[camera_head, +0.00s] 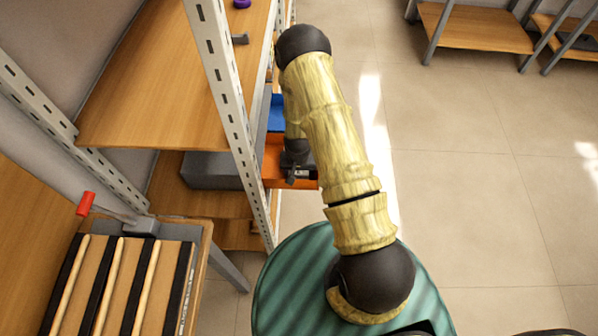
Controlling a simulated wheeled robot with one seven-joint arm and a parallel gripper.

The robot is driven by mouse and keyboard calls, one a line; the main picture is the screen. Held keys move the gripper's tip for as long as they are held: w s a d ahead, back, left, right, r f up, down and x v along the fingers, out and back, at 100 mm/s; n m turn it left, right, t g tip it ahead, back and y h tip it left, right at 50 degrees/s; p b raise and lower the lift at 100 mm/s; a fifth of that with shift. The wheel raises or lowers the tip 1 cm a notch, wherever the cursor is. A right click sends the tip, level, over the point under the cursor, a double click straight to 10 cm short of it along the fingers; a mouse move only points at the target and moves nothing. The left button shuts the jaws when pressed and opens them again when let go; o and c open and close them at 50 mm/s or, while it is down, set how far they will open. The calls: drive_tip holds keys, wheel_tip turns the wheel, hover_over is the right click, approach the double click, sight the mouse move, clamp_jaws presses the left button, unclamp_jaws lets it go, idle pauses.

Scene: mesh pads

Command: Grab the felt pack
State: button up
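I cannot pick out a felt pack with certainty in the head view. My arm, in a yellow sleeve with dark joints, reaches up and away from the green striped round top of my base. My gripper (299,180) is small and dark and points down, in front of or over the orange bin (274,165) beside the shelf post. Its fingers are too small and dark to show whether they are open or shut. The inside of the orange bin is partly hidden by my arm and the post.
A metal-post shelf (160,95) stands on the left, with a grey box (208,172) on a lower level. A blue bin (276,113) is behind the orange one. A bench with wooden strips (120,285) and a red-handled tool (86,203) is lower left.

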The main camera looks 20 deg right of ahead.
drive_tip(key=shift+c, duration=0.6)
drive_tip(key=shift+r, duration=0.1)
wheel_tip(320, 180, up, 10)
drive_tip(key=shift+f, duration=0.1)
idle(0.4)
